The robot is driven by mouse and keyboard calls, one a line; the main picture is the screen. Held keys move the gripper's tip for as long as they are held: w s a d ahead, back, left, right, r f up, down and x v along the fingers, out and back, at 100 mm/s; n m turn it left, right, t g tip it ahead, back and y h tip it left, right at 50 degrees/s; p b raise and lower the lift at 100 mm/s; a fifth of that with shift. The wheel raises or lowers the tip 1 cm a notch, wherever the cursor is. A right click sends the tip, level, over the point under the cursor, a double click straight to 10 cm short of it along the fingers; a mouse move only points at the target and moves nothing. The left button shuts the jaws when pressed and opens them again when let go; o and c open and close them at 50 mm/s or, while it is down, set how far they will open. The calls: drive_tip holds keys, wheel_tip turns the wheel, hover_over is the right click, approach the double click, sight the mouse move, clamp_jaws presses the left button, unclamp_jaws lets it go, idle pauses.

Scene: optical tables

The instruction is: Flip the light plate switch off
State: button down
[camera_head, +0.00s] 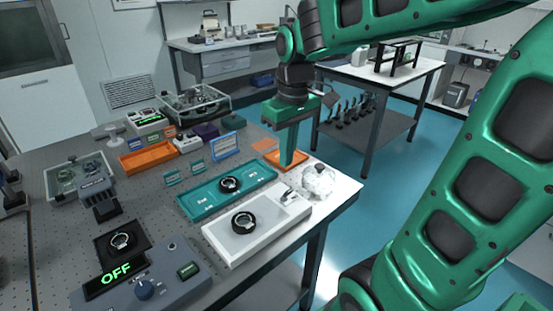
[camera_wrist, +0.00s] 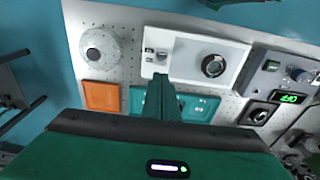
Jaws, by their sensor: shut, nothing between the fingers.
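A white light plate (camera_head: 222,241) lies near the table's front right edge, with a round black-rimmed dish on it. A small switch (camera_head: 288,195) sits at the plate's right end. In the wrist view the light plate (camera_wrist: 234,50) is at the upper middle, and its switch (camera_wrist: 160,55) is at the plate's left end. My gripper (camera_head: 288,164) is shut and empty, pointing down beyond the plate and teal tray. In the wrist view my gripper (camera_wrist: 164,80) appears just below the switch; I cannot tell the height gap.
A teal tray (camera_head: 205,209) lies beside the plate, and a white round object (camera_head: 317,181) stands at its right. An orange tray (camera_head: 272,157) is behind my gripper. A grey control box (camera_head: 170,295) with a green OFF display is at the front left.

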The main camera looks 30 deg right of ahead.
drive_tip(key=shift+s+d+r, duration=0.15)
drive_tip(key=shift+s+r, duration=0.5)
drive_tip(key=shift+s, duration=0.05)
drive_tip(key=shift+s+d+r, duration=0.1)
drive_tip(key=shift+s+r, duration=0.5)
drive_tip(key=shift+s, duration=0.1)
